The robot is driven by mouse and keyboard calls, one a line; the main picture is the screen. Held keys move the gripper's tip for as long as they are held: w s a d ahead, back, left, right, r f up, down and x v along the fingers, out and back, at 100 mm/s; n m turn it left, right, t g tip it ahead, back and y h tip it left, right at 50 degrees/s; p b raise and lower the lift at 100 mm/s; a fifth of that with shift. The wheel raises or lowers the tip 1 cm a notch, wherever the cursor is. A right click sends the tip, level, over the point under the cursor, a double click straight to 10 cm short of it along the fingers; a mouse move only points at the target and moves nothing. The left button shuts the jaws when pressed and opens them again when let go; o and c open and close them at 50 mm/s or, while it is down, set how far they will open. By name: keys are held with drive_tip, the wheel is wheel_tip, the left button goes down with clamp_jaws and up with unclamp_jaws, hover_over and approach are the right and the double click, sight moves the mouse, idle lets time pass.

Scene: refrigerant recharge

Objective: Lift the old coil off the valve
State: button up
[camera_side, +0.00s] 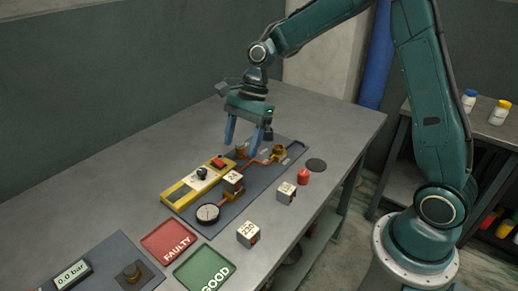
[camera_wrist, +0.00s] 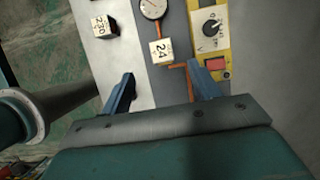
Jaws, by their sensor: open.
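The coil (camera_side: 233,182) is a pale block marked "24", sitting on the copper pipework of the grey panel; I take it for the old coil on the valve. It also shows in the wrist view (camera_wrist: 161,51), just beyond the fingertips and between their lines. The valve under it is mostly hidden. My gripper (camera_side: 241,151) is open and empty, pointing down above the panel, behind the coil in the side view. Its two blue fingers also show in the wrist view (camera_wrist: 163,74), apart from the coil.
A round gauge (camera_side: 208,213) and a yellow meter (camera_side: 198,184) flank the coil. A "230" block (camera_side: 248,233), another pale block (camera_side: 286,192) and a red cylinder (camera_side: 303,177) stand on the bench. A red FAULTY tray (camera_side: 168,235) and green GOOD tray (camera_side: 203,264) lie in front.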

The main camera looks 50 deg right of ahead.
sight(233, 177)
drive_tip(key=shift+x, duration=2.7)
drive_tip(key=shift+x, duration=2.6)
drive_tip(key=shift+w+d, duration=0.1)
drive_tip(key=shift+d, duration=0.05)
drive_tip(key=c, duration=1.1)
drive_tip(key=shift+o, duration=0.2)
drive_tip(key=shift+r, duration=0.15)
wheel_tip(233, 177, up, 10)
drive_tip(key=shift+f, duration=0.15)
